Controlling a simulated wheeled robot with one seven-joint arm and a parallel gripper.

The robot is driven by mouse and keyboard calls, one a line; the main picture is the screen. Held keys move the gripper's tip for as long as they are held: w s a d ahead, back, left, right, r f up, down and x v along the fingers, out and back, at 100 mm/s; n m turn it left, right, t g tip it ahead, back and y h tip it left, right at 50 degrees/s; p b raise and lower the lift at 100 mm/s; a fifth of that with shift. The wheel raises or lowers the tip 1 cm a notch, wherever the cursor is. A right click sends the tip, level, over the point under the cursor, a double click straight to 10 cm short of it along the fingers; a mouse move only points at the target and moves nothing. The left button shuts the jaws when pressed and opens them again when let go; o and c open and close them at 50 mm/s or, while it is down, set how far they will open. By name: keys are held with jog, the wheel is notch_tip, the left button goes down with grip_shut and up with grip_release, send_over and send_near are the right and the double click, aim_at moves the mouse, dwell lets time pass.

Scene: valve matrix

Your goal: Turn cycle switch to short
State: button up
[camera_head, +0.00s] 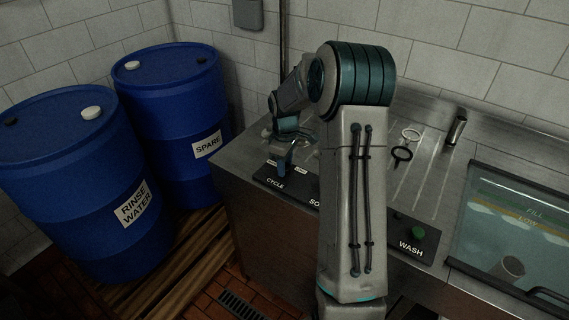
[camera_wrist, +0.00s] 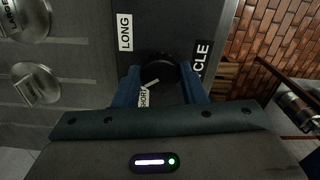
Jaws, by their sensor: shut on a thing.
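The cycle switch is a round black knob (camera_wrist: 160,70) in the wrist view, beside the LONG label (camera_wrist: 125,32), the SHORT label (camera_wrist: 145,98) and a partly covered CYCLE label (camera_wrist: 201,58). A white pointer line on the knob slants down and left, its outer end close to the SHORT label. My gripper (camera_wrist: 163,82) is shut on the knob, one blue finger on each side. In the head view my gripper (camera_head: 282,163) reaches down to the black panel (camera_head: 262,180) marked CYCLE and hides the knob.
Two blue barrels, RINSE WATER (camera_head: 75,190) and SPARE (camera_head: 175,110), stand left of the steel counter (camera_head: 235,160). A green WASH button (camera_head: 417,232) and a glass-fronted tank (camera_head: 515,225) are to the right.

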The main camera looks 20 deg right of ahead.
jog(key=shift+n, duration=1)
jog(key=o, duration=1)
jog(key=shift+r, duration=0.1)
notch_tip(320, 180, up, 14)
jog(key=b, duration=0.1)
